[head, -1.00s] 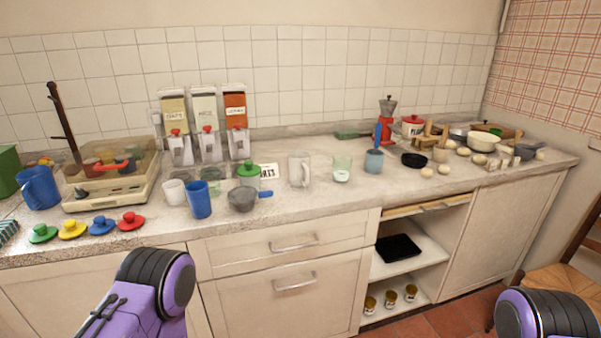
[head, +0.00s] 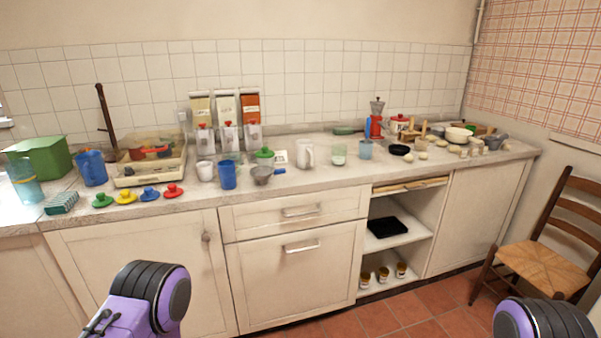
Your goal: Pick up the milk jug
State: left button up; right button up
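A pale, partly see-through jug with a handle (head: 304,154) stands upright near the middle of the counter (head: 326,176). It may be the milk jug; no label can be read on it. A clear cup with whitish contents (head: 338,154) stands just to its right. A blue jug (head: 92,168) stands at the left of the counter. Purple and black parts of my two arms show at the bottom left and bottom right. Neither gripper is in view, and nothing of mine touches the jugs.
A blue cup (head: 228,175), a white mug (head: 205,171) and a grey pan (head: 262,175) stand left of the pale jug. Several coloured lids lie along the front edge. A wooden chair (head: 545,268) stands at the right. Floor (head: 400,322) is clear before the cabinets.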

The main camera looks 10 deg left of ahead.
aim_at(304, 148)
jog(key=u, duration=0.25)
jog(key=k, duration=0.25)
jog(key=z, duration=1.2)
jog(key=i, duration=0.85)
jog(key=u, duration=0.5)
jog(key=i, duration=0.7)
jog(key=u, duration=0.65)
